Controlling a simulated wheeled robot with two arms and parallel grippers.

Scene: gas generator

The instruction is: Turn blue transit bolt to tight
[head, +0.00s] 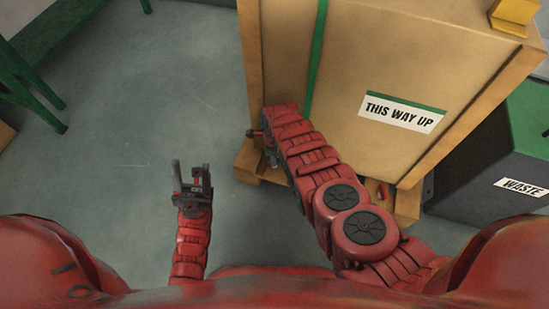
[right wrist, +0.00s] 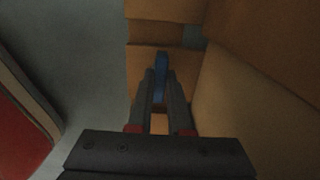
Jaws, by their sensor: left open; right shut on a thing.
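The blue transit bolt (right wrist: 161,70) shows in the right wrist view, between the fingers of my right gripper (right wrist: 158,82). The gripper is shut on it, low beside the crate's wooden base. In the head view my right arm reaches to the lower left corner of the crate (head: 375,65); it hides the bolt there, and my right gripper (head: 268,150) is mostly hidden. My left gripper (head: 190,172) is open and empty above the floor, left of the crate and apart from it.
A dark waste bin (head: 480,185) with a green top stands right of the crate. A green metal frame (head: 30,80) stands at the far left. The grey floor (head: 150,90) left of the crate is clear. A label (head: 402,112) reads THIS WAY UP.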

